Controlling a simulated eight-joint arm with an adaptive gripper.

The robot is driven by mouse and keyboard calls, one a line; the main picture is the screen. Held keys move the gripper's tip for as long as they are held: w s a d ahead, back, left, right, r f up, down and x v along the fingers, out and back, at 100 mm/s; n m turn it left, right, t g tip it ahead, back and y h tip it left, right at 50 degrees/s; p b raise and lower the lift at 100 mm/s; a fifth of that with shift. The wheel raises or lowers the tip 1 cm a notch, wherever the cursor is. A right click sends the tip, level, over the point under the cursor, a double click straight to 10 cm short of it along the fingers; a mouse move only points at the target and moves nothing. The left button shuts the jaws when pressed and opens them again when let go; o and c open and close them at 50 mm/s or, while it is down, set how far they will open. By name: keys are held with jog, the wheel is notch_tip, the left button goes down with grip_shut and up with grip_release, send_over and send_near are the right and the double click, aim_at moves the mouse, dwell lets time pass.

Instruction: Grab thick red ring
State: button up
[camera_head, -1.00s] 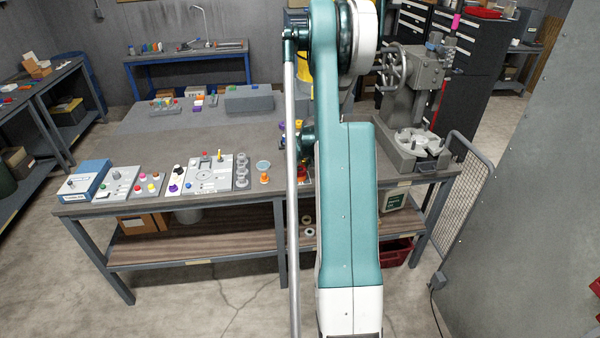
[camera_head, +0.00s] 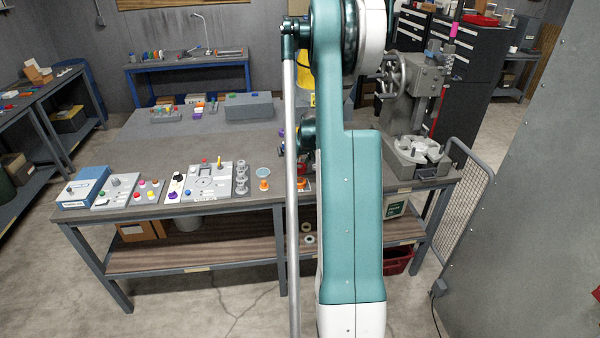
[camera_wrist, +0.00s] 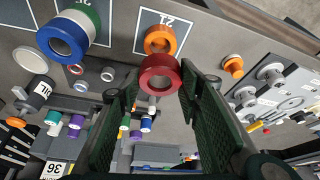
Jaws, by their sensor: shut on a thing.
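The thick red ring (camera_wrist: 160,73) is held between the fingertips of my gripper (camera_wrist: 158,84) in the wrist view. My gripper is shut on its sides, and the ring's dark hole faces the camera.
A stack of blue, green and white rings (camera_wrist: 68,40) stands at upper left in the wrist view. An orange piece (camera_wrist: 232,65) and a grey fixture plate (camera_wrist: 285,98) are at the right. In the head view a grey machine (camera_head: 418,110) stands on the bench (camera_head: 215,136).

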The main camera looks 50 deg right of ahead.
jog(key=shift+r, duration=2.15)
